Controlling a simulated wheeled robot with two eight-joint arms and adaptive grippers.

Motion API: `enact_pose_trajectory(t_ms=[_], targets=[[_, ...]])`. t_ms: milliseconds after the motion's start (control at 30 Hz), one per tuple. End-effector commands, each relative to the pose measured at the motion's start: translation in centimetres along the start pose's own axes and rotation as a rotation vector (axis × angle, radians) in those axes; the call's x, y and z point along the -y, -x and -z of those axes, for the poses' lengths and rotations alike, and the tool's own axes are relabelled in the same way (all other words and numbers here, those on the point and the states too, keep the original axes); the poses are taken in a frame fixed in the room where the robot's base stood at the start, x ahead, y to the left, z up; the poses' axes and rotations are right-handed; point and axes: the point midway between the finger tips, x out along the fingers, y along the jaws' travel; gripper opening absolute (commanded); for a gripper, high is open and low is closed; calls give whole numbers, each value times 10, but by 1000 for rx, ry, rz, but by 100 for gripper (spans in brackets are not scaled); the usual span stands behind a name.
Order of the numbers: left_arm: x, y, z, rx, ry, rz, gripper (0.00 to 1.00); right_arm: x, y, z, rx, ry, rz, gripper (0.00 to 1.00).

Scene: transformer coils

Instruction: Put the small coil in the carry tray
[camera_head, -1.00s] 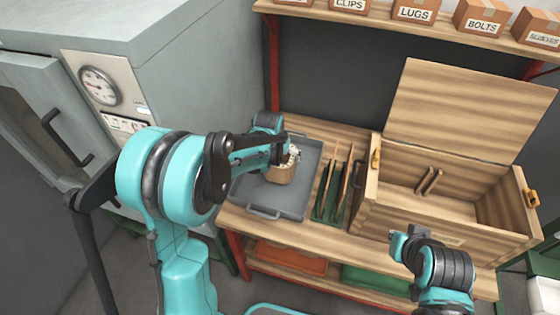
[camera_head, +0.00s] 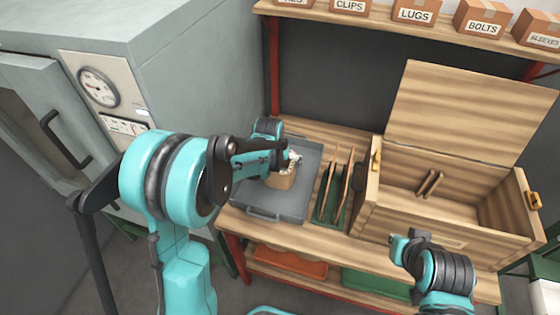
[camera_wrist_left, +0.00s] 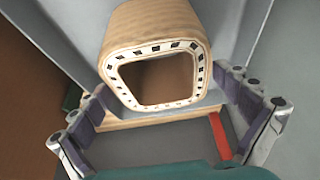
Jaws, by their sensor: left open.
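The small coil (camera_head: 281,180) is a tan, hollow, rounded block. It appears to stand in the grey carry tray (camera_head: 262,212) on the bench, partly hidden by my left arm. In the left wrist view the coil (camera_wrist_left: 199,62) shows its open end, with a pale rim of dark slots. My left gripper (camera_head: 291,160) is at the coil; in the wrist view its fingers (camera_wrist_left: 172,112) are spread wide, one on each side below the coil, with visible gaps. My right gripper (camera_head: 397,246) is in front of the wooden box; its jaw state is unclear.
An open wooden box (camera_head: 447,222) with a raised lid stands right of the tray. A green rack (camera_head: 322,214) with upright boards stands between them. A grey oven cabinet (camera_head: 180,60) is at left. Labelled cartons (camera_head: 415,15) line the shelf above.

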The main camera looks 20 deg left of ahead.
Motion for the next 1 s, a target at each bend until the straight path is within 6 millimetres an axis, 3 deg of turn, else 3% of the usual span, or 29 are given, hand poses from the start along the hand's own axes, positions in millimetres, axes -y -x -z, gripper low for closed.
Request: enact_pose_trajectory(t_ms=[400, 667, 867, 1000], targets=[[0, 90, 1, 0, 0, 0, 100, 0, 28, 20, 0, 0, 0, 0], [0, 118, -1, -2, 1, 0, 100, 0, 34, 24, 0, 0, 0, 0], [-2, 160, -28, -41, 5, 4, 100, 0, 33, 24, 0, 0, 0, 0], [-4, 202, -68, -93, 13, 9, 100, 0, 33, 24, 0, 0, 0, 0]])
